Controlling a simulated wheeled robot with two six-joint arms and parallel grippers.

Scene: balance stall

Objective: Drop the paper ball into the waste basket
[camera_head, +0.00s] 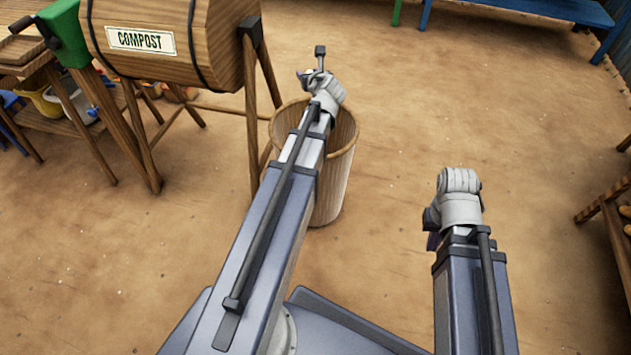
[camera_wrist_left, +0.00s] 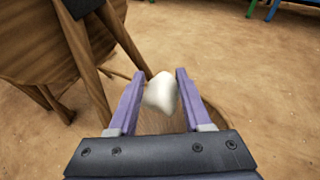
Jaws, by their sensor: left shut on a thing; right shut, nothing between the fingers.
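The crumpled white paper ball (camera_wrist_left: 160,92) is held between the purple fingers of my left gripper (camera_wrist_left: 158,90), which is shut on it. In the head view my left gripper (camera_head: 306,78) reaches over the wooden waste basket (camera_head: 338,185), near its far rim; I cannot make out the ball there. In the wrist view part of the basket (camera_wrist_left: 215,120) shows below and behind the fingers. My right gripper (camera_head: 460,182) is shut and empty, right of the basket and apart from it; its fingertips are mostly hidden by the wrist.
A wooden compost barrel (camera_head: 195,50) on legs stands close left of the basket. A workbench (camera_head: 35,75) is further left. A wooden shelf (camera_head: 608,205) stands at the right edge and a blue bench (camera_head: 560,12) at the back. The sandy floor between is clear.

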